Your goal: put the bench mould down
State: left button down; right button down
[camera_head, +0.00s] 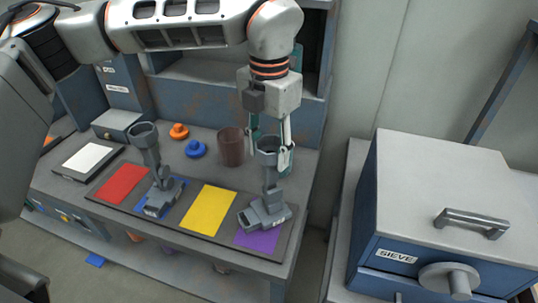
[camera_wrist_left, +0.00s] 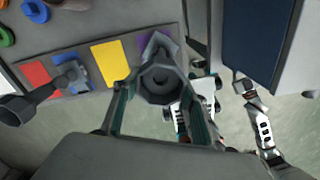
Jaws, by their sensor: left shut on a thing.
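The bench mould is grey, with a round cup (camera_head: 267,149) on a thin stem over a blocky base (camera_head: 265,212). My left gripper (camera_head: 272,150) points down and is shut on its cup. The mould is upright over the back part of the purple patch (camera_head: 258,239); I cannot tell whether its base touches. In the left wrist view the cup (camera_wrist_left: 162,84) sits between my left fingers. A similar grey mould (camera_head: 158,190) stands on the blue patch (camera_head: 180,188). My right arm seems to show in the left wrist view, but its jaws are unclear.
The bench tray also has a red patch (camera_head: 123,184) and a yellow patch (camera_head: 209,210). A brown cup (camera_head: 231,147) stands behind the held mould, with blue (camera_head: 196,149) and orange (camera_head: 179,131) rings to its left. The sieve cabinet (camera_head: 440,205) stands right, beyond a gap.

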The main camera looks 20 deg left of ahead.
pick_arm(q)
jog(key=shift+f, duration=0.85)
jog(key=c, duration=1.2)
grip_release()
jog(key=shift+f, duration=0.1)
notch_tip(320, 180, up, 12)
jog(key=shift+r, duration=0.15)
